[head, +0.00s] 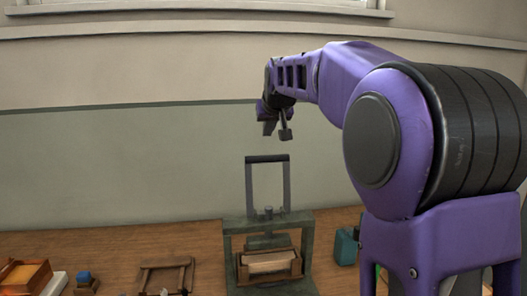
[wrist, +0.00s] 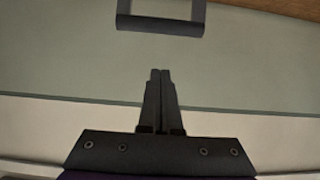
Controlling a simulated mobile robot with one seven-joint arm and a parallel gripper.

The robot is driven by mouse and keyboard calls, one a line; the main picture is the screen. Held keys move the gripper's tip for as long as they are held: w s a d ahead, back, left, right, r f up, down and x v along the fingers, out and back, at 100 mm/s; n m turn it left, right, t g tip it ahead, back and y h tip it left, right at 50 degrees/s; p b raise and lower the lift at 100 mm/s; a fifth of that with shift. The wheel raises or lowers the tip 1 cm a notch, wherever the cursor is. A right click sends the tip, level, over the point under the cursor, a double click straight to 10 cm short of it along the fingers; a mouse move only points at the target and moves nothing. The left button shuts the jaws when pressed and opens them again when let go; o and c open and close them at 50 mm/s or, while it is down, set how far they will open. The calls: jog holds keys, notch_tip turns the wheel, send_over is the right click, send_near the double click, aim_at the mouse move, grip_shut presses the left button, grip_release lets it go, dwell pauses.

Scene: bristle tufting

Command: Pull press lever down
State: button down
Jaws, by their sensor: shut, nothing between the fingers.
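The press (head: 230,240) is a dark green-grey frame standing on the wooden table. Its lever (head: 250,185) is a grey U-shaped handle with a dark grip bar (head: 267,158), and it stands upright above the frame. A wooden block (head: 269,262) in a brown holder sits inside the press. My gripper (head: 277,134) hangs in the air above the grip bar, apart from it. In the wrist view my gripper (wrist: 160,72) has its fingers together with nothing between them, and the grip bar (wrist: 160,25) shows beyond the fingertips at the top edge.
To the left on the table (head: 205,242) are a wooden frame (head: 166,266), a small blue object (head: 84,278) and a wooden box with orange contents (head: 25,274). A teal object (head: 345,247) stands right of the press, partly behind my arm. The air around the lever is clear.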

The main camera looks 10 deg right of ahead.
jog(key=shift+w+f, duration=0.6)
jog(key=shift+f, duration=0.6)
jog(key=shift+w+f, duration=0.65)
jog(key=shift+f, duration=0.5)
jog(key=shift+w+f, duration=0.6)
jog(key=shift+f, duration=0.6)
jog(key=shift+b, duration=0.4)
